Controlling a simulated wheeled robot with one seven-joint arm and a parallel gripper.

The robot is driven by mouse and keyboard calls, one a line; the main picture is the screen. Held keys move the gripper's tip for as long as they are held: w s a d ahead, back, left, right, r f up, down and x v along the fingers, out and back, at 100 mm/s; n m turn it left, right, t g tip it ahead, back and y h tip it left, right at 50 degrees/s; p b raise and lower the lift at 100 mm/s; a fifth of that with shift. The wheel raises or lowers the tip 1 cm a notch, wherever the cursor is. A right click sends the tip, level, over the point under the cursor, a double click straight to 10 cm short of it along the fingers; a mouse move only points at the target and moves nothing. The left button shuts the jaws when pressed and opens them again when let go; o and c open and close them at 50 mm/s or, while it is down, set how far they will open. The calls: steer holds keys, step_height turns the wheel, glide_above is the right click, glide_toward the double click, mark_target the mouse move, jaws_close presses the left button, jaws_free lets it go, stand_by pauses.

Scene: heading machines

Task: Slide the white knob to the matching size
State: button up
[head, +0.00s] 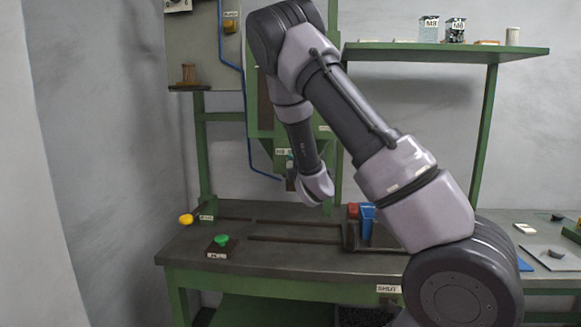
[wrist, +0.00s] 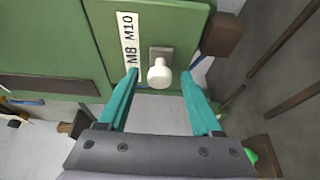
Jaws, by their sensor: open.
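The white knob (wrist: 160,73) shows in the wrist view on a small grey plate (wrist: 161,53) fixed to the green machine panel. A white label (wrist: 131,45) reading "M8 M10" is beside it, on its left. My gripper (wrist: 160,85) is open, with one teal finger on each side of the knob in the picture; I cannot tell how far the fingertips are from it in depth. In the head view my arm reaches to the green machine (head: 262,112), and its wrist hides the knob and most of the gripper.
On the shelf (head: 440,50) stand two small containers marked M8 (head: 429,29) and M8 (head: 455,30). The bench (head: 300,262) below carries a green button (head: 222,240), a yellow knob (head: 186,219) and a blue part (head: 367,220). A brown block (wrist: 222,35) juts out right of the white knob.

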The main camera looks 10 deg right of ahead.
steer(key=shift+w, duration=0.8)
jaws_close()
stand_by(0.9)
